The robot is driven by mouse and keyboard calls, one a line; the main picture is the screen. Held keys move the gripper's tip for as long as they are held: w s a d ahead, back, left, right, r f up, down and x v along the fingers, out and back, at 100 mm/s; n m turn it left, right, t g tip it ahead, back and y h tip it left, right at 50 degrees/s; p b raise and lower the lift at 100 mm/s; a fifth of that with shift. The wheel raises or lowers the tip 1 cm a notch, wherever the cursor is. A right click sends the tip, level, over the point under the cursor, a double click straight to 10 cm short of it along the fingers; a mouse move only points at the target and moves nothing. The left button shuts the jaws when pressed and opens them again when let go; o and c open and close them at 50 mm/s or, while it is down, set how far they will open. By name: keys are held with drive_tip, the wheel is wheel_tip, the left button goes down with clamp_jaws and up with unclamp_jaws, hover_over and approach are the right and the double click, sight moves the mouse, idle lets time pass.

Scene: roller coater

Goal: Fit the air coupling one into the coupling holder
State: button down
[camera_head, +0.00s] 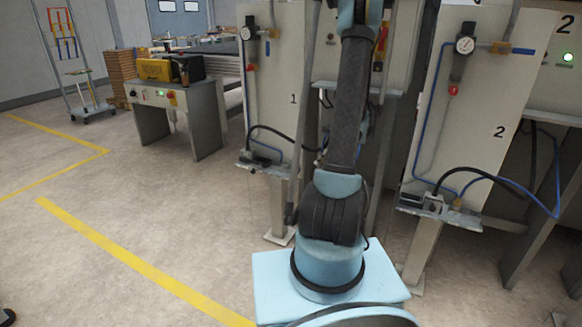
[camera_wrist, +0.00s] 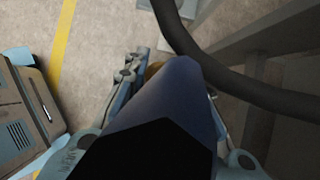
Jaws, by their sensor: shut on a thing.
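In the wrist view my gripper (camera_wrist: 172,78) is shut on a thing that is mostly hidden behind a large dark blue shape. A small brownish bit (camera_wrist: 154,69) shows beside the left finger; it looks like part of air coupling one, but little of it is visible. In the head view my arm hides the gripper. Panel 1 (camera_head: 270,95) stands left of my arm. A small ledge (camera_head: 262,161) at its foot carries dark and metal fittings, likely with the coupling holder, too small to make out.
A thick black hose (camera_wrist: 185,40) curves close past the gripper in the wrist view. Panel 2 (camera_head: 487,110) stands at the right, with a fittings ledge (camera_head: 425,212) jutting from its foot. A bench (camera_head: 180,110) stands back left. The floor at left is open.

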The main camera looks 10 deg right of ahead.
drive_tip(key=w+a, duration=0.3)
drive_tip(key=a, duration=0.1)
drive_tip(key=w+a, duration=0.3)
drive_tip(key=a, duration=0.1)
drive_tip(key=w+a, duration=0.3)
drive_tip(key=a, duration=0.1)
drive_tip(key=shift+a+f, duration=0.15)
drive_tip(key=shift+a, duration=0.05)
drive_tip(key=shift+d+f, duration=0.1)
drive_tip(key=shift+f, duration=1.5)
drive_tip(key=c, duration=1.3)
unclamp_jaws()
